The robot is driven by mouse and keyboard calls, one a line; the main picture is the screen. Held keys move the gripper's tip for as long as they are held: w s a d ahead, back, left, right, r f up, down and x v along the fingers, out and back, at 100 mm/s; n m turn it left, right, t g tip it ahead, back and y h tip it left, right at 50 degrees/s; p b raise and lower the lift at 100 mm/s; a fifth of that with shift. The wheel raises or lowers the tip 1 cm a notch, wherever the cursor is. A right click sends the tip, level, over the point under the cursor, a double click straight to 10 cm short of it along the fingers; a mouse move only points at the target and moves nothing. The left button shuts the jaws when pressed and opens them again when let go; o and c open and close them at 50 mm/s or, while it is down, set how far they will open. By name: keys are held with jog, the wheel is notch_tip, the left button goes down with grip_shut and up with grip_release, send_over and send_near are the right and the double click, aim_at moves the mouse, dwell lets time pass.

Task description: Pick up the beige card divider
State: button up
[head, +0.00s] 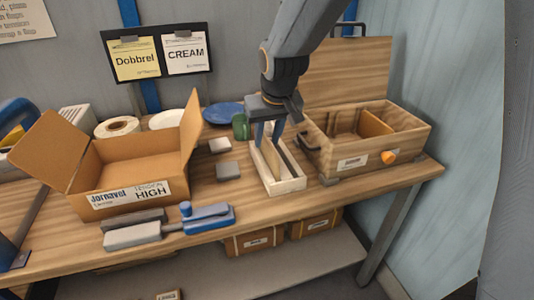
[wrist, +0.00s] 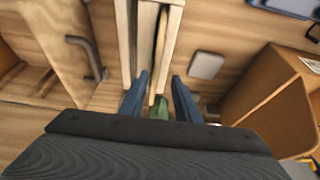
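The beige card divider (head: 271,160) stands upright in a narrow pale wooden tray (head: 292,186) near the middle right of the table. In the wrist view the divider (wrist: 160,45) appears as a thin strip beside the tray wall (wrist: 144,35). My gripper (head: 267,141) is above the back part of the tray, pointing down. Its two blue fingers are apart, one on each side of the divider's line, with gaps visible in the wrist view (wrist: 158,84). Whether the fingertips reach below the divider's top edge is unclear.
A large wooden box (head: 345,163) with a raised lid stands close to the right. A green mug (head: 240,127) is just left of my gripper. An open cardboard box (head: 128,194), small grey blocks (head: 228,170) and a blue-grey tool (head: 208,218) lie to the left.

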aim_at(269, 142)
jog(key=shift+d+p+x, duration=0.2)
jog(key=shift+p+x, duration=0.2)
jog(key=shift+x, duration=1.05)
jog(key=shift+d+p+x, duration=0.2)
jog(key=shift+p+x, duration=0.2)
jog(key=shift+x, duration=1.1)
jog(key=shift+w, duration=0.1)
grip_shut()
